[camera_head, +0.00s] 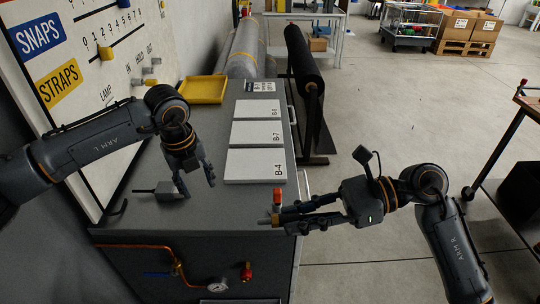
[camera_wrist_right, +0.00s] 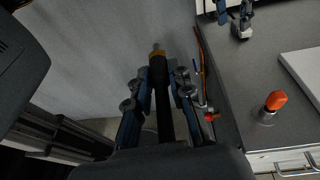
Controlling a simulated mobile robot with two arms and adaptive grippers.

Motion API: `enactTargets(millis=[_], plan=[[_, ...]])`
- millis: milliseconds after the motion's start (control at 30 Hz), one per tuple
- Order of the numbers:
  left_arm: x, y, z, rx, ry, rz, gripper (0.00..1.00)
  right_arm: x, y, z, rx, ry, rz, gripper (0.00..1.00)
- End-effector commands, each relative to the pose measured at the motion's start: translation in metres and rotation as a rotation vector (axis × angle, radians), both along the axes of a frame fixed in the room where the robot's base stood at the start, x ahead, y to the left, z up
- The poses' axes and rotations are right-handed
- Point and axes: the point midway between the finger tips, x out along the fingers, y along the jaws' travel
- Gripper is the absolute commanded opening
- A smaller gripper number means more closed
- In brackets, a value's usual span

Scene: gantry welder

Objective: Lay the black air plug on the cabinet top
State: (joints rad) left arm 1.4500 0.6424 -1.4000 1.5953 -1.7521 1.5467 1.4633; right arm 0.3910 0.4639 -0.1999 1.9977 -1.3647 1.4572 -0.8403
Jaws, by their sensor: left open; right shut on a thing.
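My right gripper (camera_head: 287,217) is shut on the black air plug, beside the near right corner of the cabinet top (camera_head: 225,205). In the right wrist view the black air plug (camera_wrist_right: 158,72) is a dark cylinder with a brass tip, held between the fingers of the right gripper (camera_wrist_right: 160,92) and pointing away from it. The cabinet top (camera_wrist_right: 235,75) lies to its right there. In the head view the fingers hide most of the plug. My left gripper (camera_head: 197,184) is open above the left part of the cabinet top.
A grey block with a dark rod (camera_head: 167,190) lies near the left gripper. An orange-capped fitting (camera_head: 277,196) stands at the near right corner. White panels (camera_head: 256,165) and a yellow tray (camera_head: 203,90) occupy the middle and back. Bare top shows between the block and the corner.

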Motion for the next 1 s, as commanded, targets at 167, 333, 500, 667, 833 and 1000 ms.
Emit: enactTargets(millis=[167,333,500,667,833,1000], plan=[[0.029,0.043,0.066,0.181,-0.172,0.125,0.48,0.000,0.000,0.000,0.000,0.000,0.000,0.00],[0.013,-0.001,0.100,0.213,-0.140,-0.218,0.48,0.000,0.000,0.000,0.000,0.000,0.000,0.00],[-0.017,-0.052,0.127,0.210,-0.092,-0.631,0.48,0.000,0.000,0.000,0.000,0.000,0.000,0.00],[-0.053,-0.095,0.153,0.209,-0.051,-1.053,0.48,0.000,0.000,0.000,0.000,0.000,0.000,0.00],[-0.097,-0.133,0.176,0.203,-0.013,-1.487,0.48,0.000,0.000,0.000,0.000,0.000,0.000,0.00],[-0.132,-0.155,0.192,0.190,0.019,-1.822,0.48,0.000,0.000,0.000,0.000,0.000,0.000,0.00]])
